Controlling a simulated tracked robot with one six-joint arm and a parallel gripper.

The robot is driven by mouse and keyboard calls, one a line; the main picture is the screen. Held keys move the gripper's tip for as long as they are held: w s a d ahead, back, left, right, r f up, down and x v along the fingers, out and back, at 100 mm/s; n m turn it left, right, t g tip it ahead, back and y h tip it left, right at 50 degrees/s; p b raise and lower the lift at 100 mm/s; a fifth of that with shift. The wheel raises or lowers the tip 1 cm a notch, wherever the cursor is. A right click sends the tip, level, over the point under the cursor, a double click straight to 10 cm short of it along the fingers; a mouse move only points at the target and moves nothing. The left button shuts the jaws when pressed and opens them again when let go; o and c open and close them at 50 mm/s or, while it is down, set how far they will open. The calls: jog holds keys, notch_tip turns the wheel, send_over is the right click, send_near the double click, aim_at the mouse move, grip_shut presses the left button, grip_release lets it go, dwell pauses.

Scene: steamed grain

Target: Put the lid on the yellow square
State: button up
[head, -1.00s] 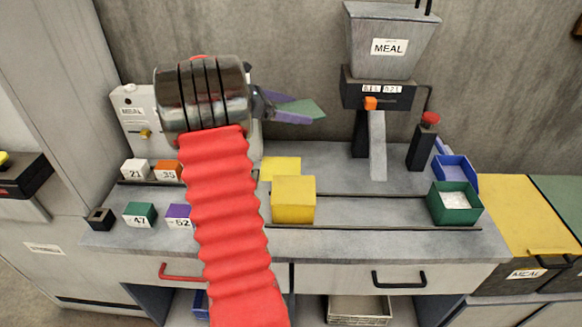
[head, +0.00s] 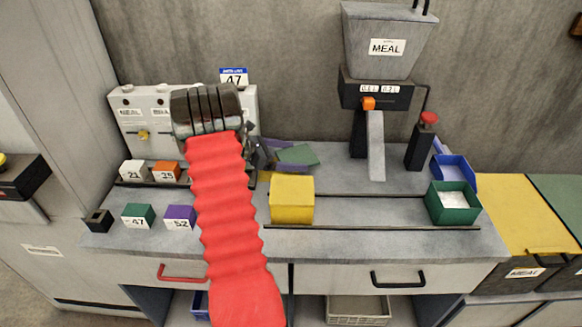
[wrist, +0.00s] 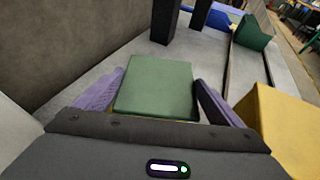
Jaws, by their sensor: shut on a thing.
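The lid is a flat green square (wrist: 156,88), and it also shows in the head view (head: 298,155). My gripper (head: 286,156) is shut on it, with a purple finger on either side in the wrist view (wrist: 154,92). The lid is held roughly level, low above the counter behind the yellow block. The yellow square on the counter is almost wholly hidden behind my gripper and the lid. I cannot tell whether the lid touches it.
A tall yellow block (head: 292,200) stands just in front of the lid. A green box (head: 453,215) and a blue box (head: 462,178) stand at the right. The meal hopper (head: 388,45) and its chute (head: 376,150) are behind. Numbered blocks sit at the left.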

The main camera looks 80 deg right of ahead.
jog(key=shift+f, duration=0.1)
jog(key=shift+f, duration=2.1)
jog(key=o, duration=0.9)
jog(key=shift+w, duration=0.1)
jog(key=v, duration=1)
jog(key=shift+w+a+r, duration=0.45)
jog(key=shift+w+a, duration=0.15)
jog(key=shift+w, duration=0.05)
jog(key=shift+w, duration=0.1)
